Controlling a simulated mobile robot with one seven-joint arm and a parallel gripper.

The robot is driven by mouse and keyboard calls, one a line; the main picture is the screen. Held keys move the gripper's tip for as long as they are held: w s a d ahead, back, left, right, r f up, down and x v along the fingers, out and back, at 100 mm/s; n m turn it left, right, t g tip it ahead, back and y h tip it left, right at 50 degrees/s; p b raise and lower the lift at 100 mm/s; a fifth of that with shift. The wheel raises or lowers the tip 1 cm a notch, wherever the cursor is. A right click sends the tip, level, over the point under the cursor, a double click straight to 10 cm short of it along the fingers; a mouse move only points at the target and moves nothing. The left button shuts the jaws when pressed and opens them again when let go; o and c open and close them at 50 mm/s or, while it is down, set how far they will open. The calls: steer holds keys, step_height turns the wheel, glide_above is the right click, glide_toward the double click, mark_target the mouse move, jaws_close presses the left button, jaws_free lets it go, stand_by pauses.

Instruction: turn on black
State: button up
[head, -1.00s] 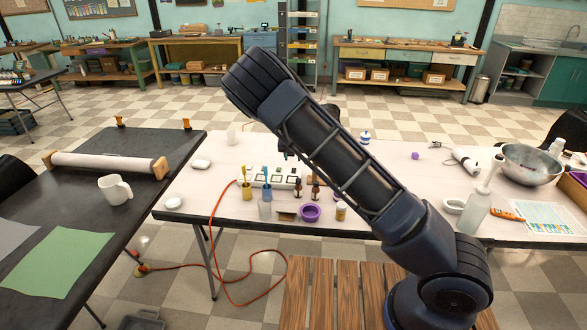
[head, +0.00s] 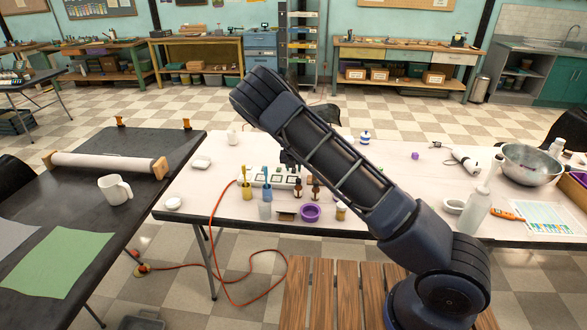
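A long white power strip (head: 256,180) lies on the white table, with an orange cord at its left end. Several small dark-framed squares show along its top, too small to tell which is black or whether any is on. My gripper (head: 290,162) is a small dark shape over the right part of the strip, partly hidden by my arm. I cannot tell if it touches the strip, or if its fingers are open or shut.
Small bottles (head: 315,188), a purple bowl (head: 310,213) and cups with brushes (head: 265,211) stand close in front of the strip. A white mouse-like item (head: 201,162) lies to the left. The orange cord (head: 214,215) hangs off the table's front edge.

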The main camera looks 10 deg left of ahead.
mark_target(293, 173)
jaws_close()
steer(key=shift+w, duration=0.1)
steer(key=shift+w+r+g, duration=0.1)
steer(key=shift+w+g, duration=0.1)
steer(key=shift+g, duration=0.5)
steer(key=shift+w+g, duration=0.15)
steer(key=shift+g, duration=0.55)
steer(key=shift+o, duration=0.9)
jaws_free()
step_height(293, 173, up, 11)
steer(key=s, duration=0.1)
steer(key=shift+s, duration=0.25)
